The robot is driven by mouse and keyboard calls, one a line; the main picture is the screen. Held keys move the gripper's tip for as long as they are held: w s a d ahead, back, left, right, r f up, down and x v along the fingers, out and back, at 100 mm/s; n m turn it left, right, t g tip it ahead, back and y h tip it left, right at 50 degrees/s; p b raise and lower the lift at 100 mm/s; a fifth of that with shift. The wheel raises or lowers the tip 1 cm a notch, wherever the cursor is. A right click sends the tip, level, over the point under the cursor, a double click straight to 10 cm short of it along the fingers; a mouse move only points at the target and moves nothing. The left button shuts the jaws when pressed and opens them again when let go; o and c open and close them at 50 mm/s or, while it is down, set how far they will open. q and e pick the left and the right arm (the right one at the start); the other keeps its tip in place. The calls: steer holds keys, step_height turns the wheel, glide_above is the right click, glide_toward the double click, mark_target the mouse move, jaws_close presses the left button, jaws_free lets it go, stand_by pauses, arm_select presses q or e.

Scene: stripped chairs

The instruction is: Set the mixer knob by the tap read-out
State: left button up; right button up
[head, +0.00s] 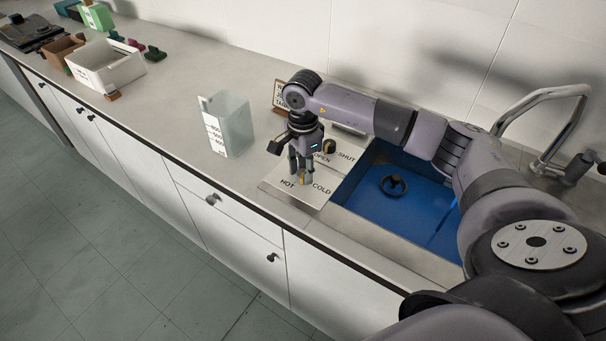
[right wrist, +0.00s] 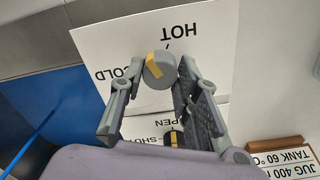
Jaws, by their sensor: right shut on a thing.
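The mixer knob (right wrist: 160,70) is a grey round knob with a yellow mark. It stands on a white panel (right wrist: 215,45) near the printed words HOT and COLD; its exact setting is hard to read. My right gripper (head: 301,178) points down at the panel, its fingers closed on both sides of the knob. In the right wrist view the fingertips (right wrist: 162,76) touch it. A second knob (head: 330,147) with a yellow mark sits by OPEN and SHUT, partly hidden in the right wrist view. No legible tap read-out shows. My left gripper is out of view.
A blue sink (head: 375,195) with a chrome tap (head: 550,105) lies right of the panel. A clear measuring jug (head: 235,125) stands left of it. A wood-framed sign (right wrist: 286,160) reads partly JUG 400 and TANK 60 °C. A white bin (head: 107,69) is farther left.

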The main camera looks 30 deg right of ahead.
steer(key=o, duration=1.2)
steer(key=shift+c, duration=0.2)
steer(key=shift+r, duration=0.25)
step_height(320, 180, up, 12)
steer(key=shift+f, duration=0.25)
